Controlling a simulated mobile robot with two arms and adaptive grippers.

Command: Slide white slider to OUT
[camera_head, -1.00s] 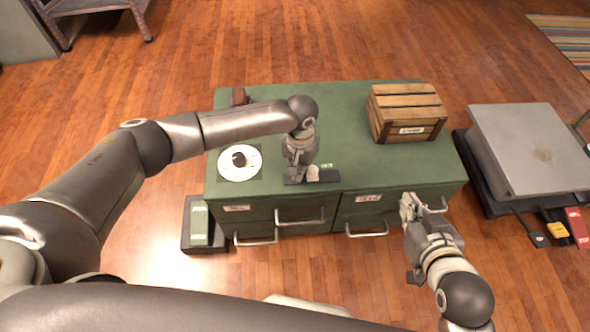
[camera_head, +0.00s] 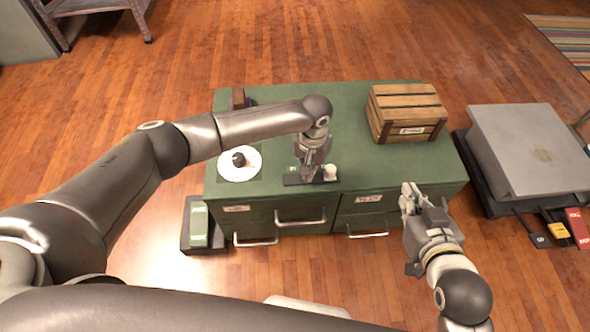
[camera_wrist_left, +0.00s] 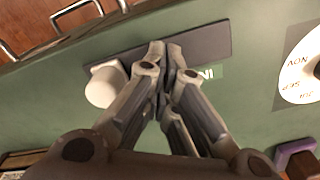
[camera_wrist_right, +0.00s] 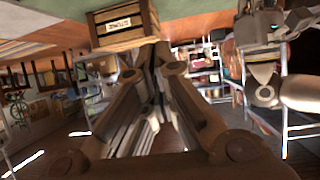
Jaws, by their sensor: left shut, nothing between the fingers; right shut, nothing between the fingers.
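The white slider (camera_head: 330,172) is at the right end of its dark track (camera_head: 291,181) on the green cabinet top. The slider also shows in the left wrist view (camera_wrist_left: 106,84), at the end of the track away from the "IN" label (camera_wrist_left: 207,73). No OUT label is readable. My left gripper (camera_head: 311,178) is shut and empty, low over the track, left of the slider; in the left wrist view its fingers (camera_wrist_left: 165,48) are close beside the slider, contact unclear. My right gripper (camera_head: 407,190) is shut and empty in front of the cabinet's right part.
A white dial (camera_head: 240,172) lies left of the track. A wooden crate (camera_head: 405,112) stands at the back right of the top. Drawer handles (camera_head: 300,222) stick out in front. A grey box (camera_head: 530,145) stands to the right. The cabinet top's middle is clear.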

